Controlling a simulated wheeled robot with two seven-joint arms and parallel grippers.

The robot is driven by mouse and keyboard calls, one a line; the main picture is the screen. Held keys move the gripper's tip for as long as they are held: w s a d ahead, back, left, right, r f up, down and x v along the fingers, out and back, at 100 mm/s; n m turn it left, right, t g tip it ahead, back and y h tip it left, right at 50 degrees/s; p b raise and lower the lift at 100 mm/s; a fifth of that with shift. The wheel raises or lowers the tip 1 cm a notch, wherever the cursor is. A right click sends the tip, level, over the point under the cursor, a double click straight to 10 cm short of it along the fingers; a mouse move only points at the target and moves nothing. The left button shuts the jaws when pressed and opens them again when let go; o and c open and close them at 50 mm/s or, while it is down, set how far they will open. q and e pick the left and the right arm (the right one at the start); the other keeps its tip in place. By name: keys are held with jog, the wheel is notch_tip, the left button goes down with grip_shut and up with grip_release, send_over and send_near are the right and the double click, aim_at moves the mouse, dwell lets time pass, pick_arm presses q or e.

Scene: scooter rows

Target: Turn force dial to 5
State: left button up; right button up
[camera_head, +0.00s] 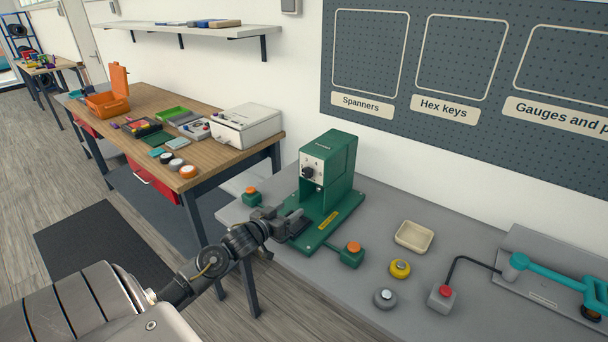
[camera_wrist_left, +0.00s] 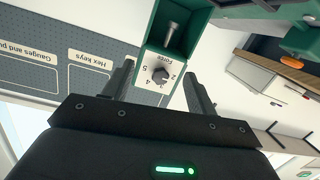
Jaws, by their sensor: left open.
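A green press machine (camera_head: 330,165) stands on the grey bench, with a white panel on its front. The black force dial (camera_head: 308,173) sits on that panel. In the left wrist view the dial (camera_wrist_left: 160,73) shows upside down, with the word Force and numbers including 2, 4 and 5 around it; I cannot tell which number it points at. My left gripper (camera_head: 298,223) is in front of the machine, below the dial. In the left wrist view its two fingers (camera_wrist_left: 158,72) are apart on either side of the dial, nothing between them. My right gripper is not in view.
Green button boxes with orange buttons (camera_head: 353,248) stand by the machine. A cream tray (camera_head: 414,236), yellow knob (camera_head: 400,268), grey knob (camera_head: 385,298) and red-button box (camera_head: 442,298) lie to the right. A wooden table (camera_head: 150,97) with boxes is at the left.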

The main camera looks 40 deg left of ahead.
pick_arm(q)
jog(key=t, duration=0.2)
send_near(305, 173)
jog(key=s, duration=0.1)
jog(key=shift+h, duration=0.4)
jog(key=w+p, duration=0.1)
jog(key=w, duration=0.4)
jog(key=w+p, duration=0.1)
jog(key=w, duration=0.4)
jog(key=shift+w+a, duration=0.25)
jog(key=shift+w, duration=0.05)
jog(key=shift+c, duration=0.3)
jog(key=c, duration=0.9)
jog(key=shift+r, duration=0.1)
